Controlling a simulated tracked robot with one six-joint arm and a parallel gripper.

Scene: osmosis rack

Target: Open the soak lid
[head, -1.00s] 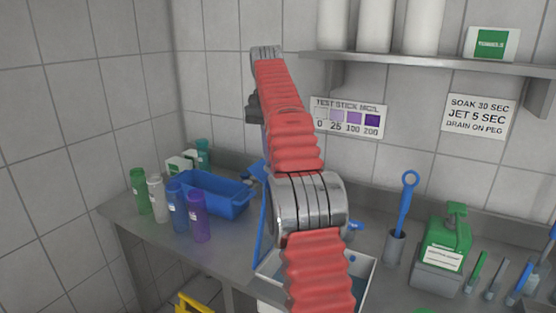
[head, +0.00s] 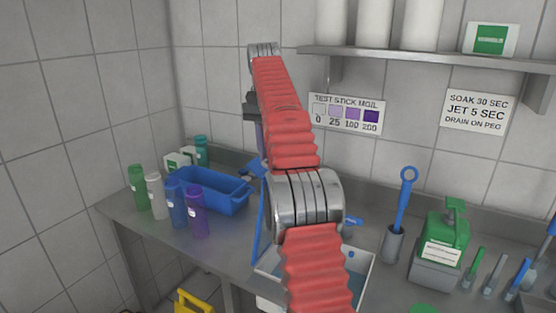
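A white soak basin (head: 366,270) stands on the counter, mostly behind my arm. A thin blue upright panel (head: 259,232) rises at its left side and looks like the soak lid seen nearly edge-on; most of it is hidden by my arm. My red arm reaches up and bends down at the far end. A dark wrist part shows left of the arm, above the counter. My gripper's fingertips are hidden behind the arm, so I cannot see whether they touch the panel.
A blue tub (head: 212,194) and several bottles (head: 176,205) stand at the left. A grey holder with a blue brush (head: 403,200), a green pump container (head: 441,245) and several small brushes stand at the right. A shelf (head: 430,60) crosses the wall above. A yellow object (head: 192,303) is below the counter.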

